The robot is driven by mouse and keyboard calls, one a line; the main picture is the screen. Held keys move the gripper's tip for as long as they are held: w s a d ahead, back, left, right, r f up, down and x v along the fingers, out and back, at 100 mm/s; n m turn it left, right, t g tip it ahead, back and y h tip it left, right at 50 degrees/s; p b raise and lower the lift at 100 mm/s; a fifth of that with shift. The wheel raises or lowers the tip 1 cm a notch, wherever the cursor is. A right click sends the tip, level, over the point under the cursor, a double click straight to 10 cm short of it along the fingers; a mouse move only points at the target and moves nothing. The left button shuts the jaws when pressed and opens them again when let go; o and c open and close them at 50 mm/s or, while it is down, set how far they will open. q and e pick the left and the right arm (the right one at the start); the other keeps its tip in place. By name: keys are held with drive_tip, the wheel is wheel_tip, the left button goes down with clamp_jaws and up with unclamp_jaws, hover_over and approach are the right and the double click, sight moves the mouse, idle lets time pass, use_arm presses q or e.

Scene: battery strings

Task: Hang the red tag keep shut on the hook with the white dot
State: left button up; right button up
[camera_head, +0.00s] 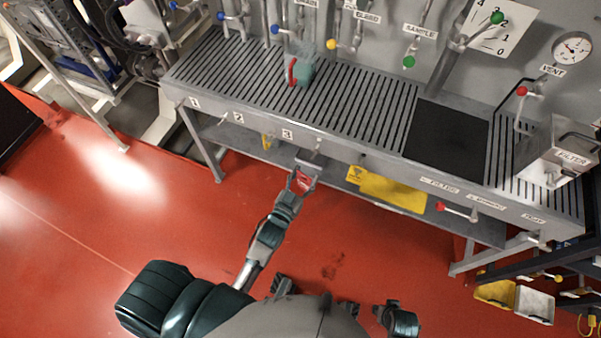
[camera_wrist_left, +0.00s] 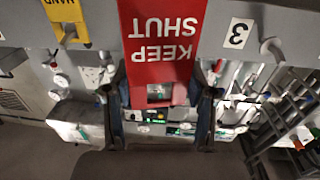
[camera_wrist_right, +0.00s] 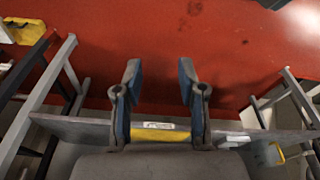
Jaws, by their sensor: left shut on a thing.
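The red KEEP SHUT tag (camera_head: 305,178) is in front of the bench's front rail, just below and right of the label 3. My left gripper (camera_head: 299,186) is shut on it. In the left wrist view, the tag (camera_wrist_left: 165,45) fills the top middle, its lettering upside down, between my two fingers (camera_wrist_left: 162,105). A grey peg-like hook (camera_wrist_left: 272,47) sticks out beside the label 3, apart from the tag. I cannot make out a white dot on any hook. In the right wrist view, my right gripper (camera_wrist_right: 160,85) is open and empty.
The slatted bench (camera_head: 350,100) has a teal mug-like thing with a red part (camera_head: 300,70) on it. A yellow tag (camera_wrist_left: 65,10) hangs left of the red tag in the left wrist view. A yellow sign (camera_head: 385,188) lies on the lower shelf. The red floor before the bench is clear.

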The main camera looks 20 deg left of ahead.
sight(315, 154)
use_arm(q)
drive_tip(key=shift+w+d+f, duration=0.1)
drive_tip(key=shift+w+d, duration=0.05)
drive_tip(key=shift+w, duration=0.2)
use_arm(e)
drive_tip(key=shift+r+b, duration=1.05)
drive_tip(key=shift+r, duration=1.55)
use_arm(q)
drive_tip(key=w, duration=0.4)
drive_tip(key=shift+f, duration=0.15)
drive_tip(key=shift+w, duration=0.1)
drive_tip(key=shift+w+a+f+b, duration=0.1)
drive_tip(key=shift+w+a+b, duration=0.35)
drive_tip(key=shift+w, duration=0.05)
drive_tip(key=shift+w+d+b, duration=0.3)
drive_tip(key=shift+w+b, duration=0.1)
drive_tip(key=shift+w, duration=0.3)
drive_tip(key=shift+w+a+f+b, duration=0.15)
drive_tip(key=shift+w+b, duration=0.2)
drive_tip(key=shift+w, duration=0.4)
drive_tip(key=shift+w+f, duration=0.25)
drive_tip(key=shift+w, duration=0.3)
drive_tip(key=shift+w+f, duration=0.1)
drive_tip(key=shift+f, duration=0.05)
use_arm(e)
drive_tip(key=w+a+r+t+y, duration=0.1)
drive_tip(key=w+a+t, duration=0.2)
drive_tip(key=w+t, duration=0.2)
drive_tip(key=shift+w+r, duration=0.2)
drive_tip(key=shift+w, duration=1.4)
